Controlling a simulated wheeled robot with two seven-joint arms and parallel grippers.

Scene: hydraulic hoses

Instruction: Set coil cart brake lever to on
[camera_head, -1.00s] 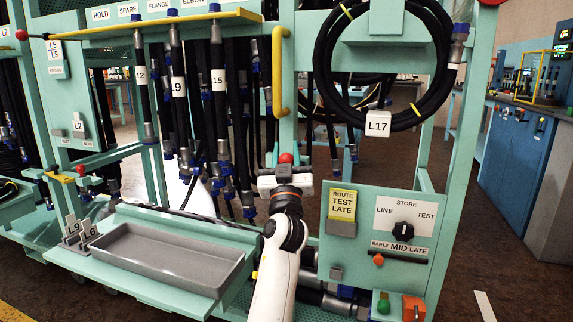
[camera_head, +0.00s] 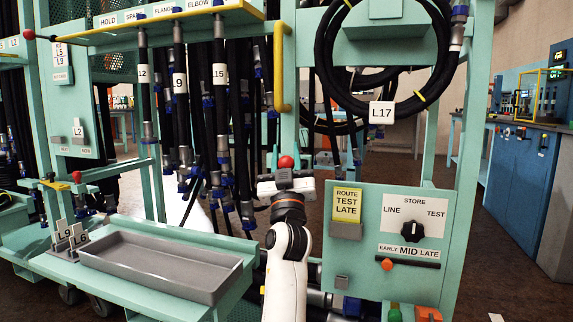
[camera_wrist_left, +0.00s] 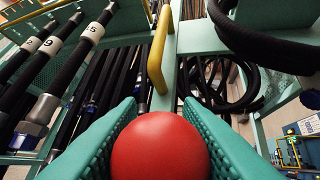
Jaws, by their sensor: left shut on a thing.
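The red ball knob of a lever (camera_head: 286,161) stands near the middle of the teal coil cart (camera_head: 290,120). My left gripper (camera_head: 286,178) comes up from below and is shut on this knob. In the left wrist view the red knob (camera_wrist_left: 160,146) sits between the two ribbed teal fingers. The lever's stem is hidden by the gripper and knob, and no on or off marking for it can be read. My right gripper is not in view.
A grey tray (camera_head: 160,262) is at the lower left. A control panel (camera_head: 388,240) with a black dial (camera_head: 411,231) stands to the right of my arm. A yellow handle (camera_head: 281,70) is above the knob.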

